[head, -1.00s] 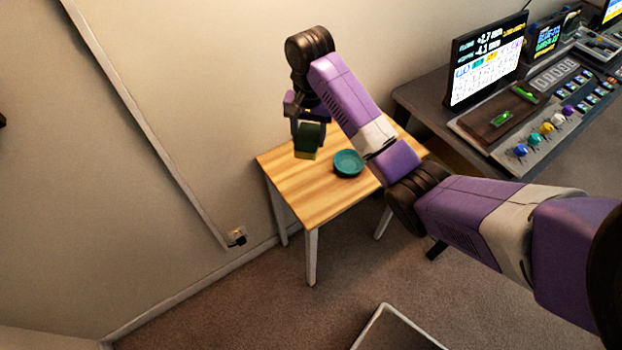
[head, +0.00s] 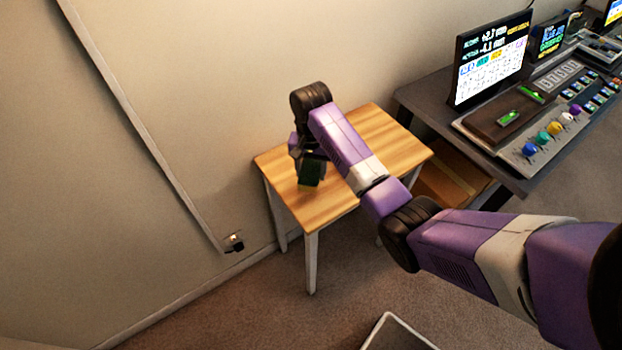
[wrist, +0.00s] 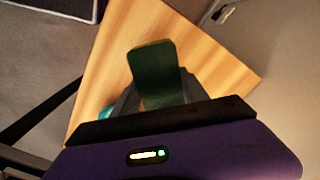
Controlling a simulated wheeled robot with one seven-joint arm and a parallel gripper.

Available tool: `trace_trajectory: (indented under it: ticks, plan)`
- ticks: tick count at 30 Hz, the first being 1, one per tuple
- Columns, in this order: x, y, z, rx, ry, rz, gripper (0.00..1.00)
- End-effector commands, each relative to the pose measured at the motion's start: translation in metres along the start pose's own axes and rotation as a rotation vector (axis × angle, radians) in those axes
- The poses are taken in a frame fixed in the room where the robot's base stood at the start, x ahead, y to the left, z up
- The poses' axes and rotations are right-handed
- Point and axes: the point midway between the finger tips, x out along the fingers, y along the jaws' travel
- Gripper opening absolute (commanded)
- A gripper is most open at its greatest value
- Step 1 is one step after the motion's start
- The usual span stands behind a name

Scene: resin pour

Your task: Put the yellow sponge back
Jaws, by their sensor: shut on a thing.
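The sponge (head: 311,175) looks dark green with a thin yellow strip at its lower edge in the head view. My gripper (head: 310,161) is shut on it and points down over the small wooden table (head: 372,127), left of the table's middle. The sponge is at or just above the tabletop; I cannot tell if it touches. In the wrist view the sponge's green face (wrist: 157,72) stands out beyond the jaws, with the wood behind it. A teal dish (wrist: 105,112) shows only as a sliver there; my arm hides it in the head view.
A dark desk (head: 425,100) with a monitor (head: 490,58) and a control panel with coloured knobs stands to the right. The wall is close behind the table. The table's right and back parts are clear. A light-rimmed tray or bin (head: 388,318) is on the floor in front.

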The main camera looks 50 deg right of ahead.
Motion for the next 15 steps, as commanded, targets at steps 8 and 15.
trace_trajectory:
  ticks: [8, 15]
  plan:
    - [0.037, 0.001, 0.001, -0.001, -0.003, 0.003, 0.14]
    - [0.042, 0.0, 0.001, -0.001, 0.0, 0.001, 0.14]
